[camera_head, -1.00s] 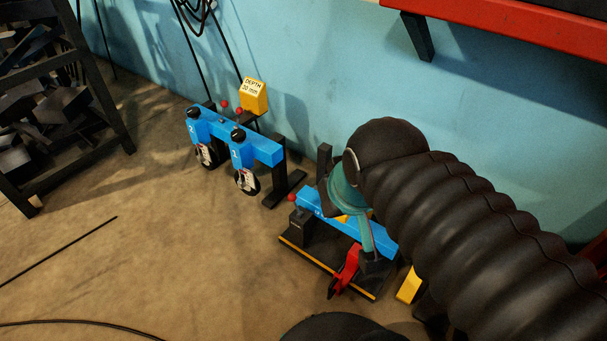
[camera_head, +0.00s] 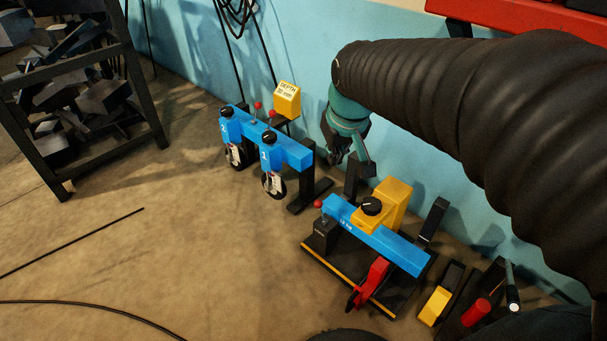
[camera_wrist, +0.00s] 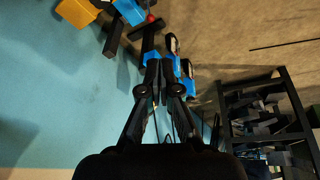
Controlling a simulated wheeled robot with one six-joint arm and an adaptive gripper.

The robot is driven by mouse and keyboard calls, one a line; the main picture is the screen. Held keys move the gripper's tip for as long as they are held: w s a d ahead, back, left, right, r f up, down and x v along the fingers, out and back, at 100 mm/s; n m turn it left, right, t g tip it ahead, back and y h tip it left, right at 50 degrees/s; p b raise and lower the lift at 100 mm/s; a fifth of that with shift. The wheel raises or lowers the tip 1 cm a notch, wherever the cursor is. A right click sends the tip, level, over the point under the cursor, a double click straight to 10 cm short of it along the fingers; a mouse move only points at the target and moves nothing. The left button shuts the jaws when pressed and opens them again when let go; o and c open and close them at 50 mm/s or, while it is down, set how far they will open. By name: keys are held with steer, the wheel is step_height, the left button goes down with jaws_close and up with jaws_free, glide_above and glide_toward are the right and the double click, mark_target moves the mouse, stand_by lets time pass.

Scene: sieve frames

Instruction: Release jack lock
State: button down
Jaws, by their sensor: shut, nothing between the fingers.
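A blue bar (camera_head: 398,250) with a yellow block (camera_head: 392,200) and a black knob (camera_head: 372,205) sits on a dark base edged in yellow. A red lever (camera_head: 371,280) stands at its front, and a small red ball (camera_head: 318,204) is at its left end. I cannot tell which part is the jack lock. My gripper (camera_head: 346,168) is shut and empty, above and behind the bar's left end, near the wall. In the wrist view its fingertips (camera_wrist: 163,70) are together, with the blue gauge units (camera_wrist: 180,62) beyond them.
Two blue gauge units (camera_head: 268,146) with red-ball levers stand left of my gripper, with a yellow "DEPTH 20 mm" block (camera_head: 287,99) behind. A dark rack (camera_head: 148,95) of metal pieces is at left. Red and yellow handles (camera_head: 437,305) lie at right.

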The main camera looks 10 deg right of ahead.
steer(key=w+f+n+g+b, duration=0.1)
steer(key=w+f, duration=0.5)
steer(key=w, duration=0.3)
steer(key=b, duration=0.2)
glide_above(321, 212)
steer(key=s+a, duration=0.3)
steer(key=a, duration=0.1)
step_height(321, 212, down, 7)
steer(key=w+f+n+g, duration=0.1)
steer(key=w+f, duration=0.3)
steer(key=f, duration=0.4)
steer(key=w+f+n+g+b, duration=0.1)
steer(key=w+f, duration=0.4)
steer(key=f, duration=0.4)
steer(key=shift+w+d, duration=0.15)
steer(key=shift+d, duration=0.05)
steer(key=shift+f, duration=0.1)
step_height(321, 212, down, 9)
steer(key=s+d+b, duration=0.1)
steer(key=s, duration=0.1)
steer(key=shift+s+d+b, duration=0.25)
steer(key=shift+d+b, duration=0.05)
steer(key=shift+b, duration=0.05)
steer(key=shift+a, duration=0.1)
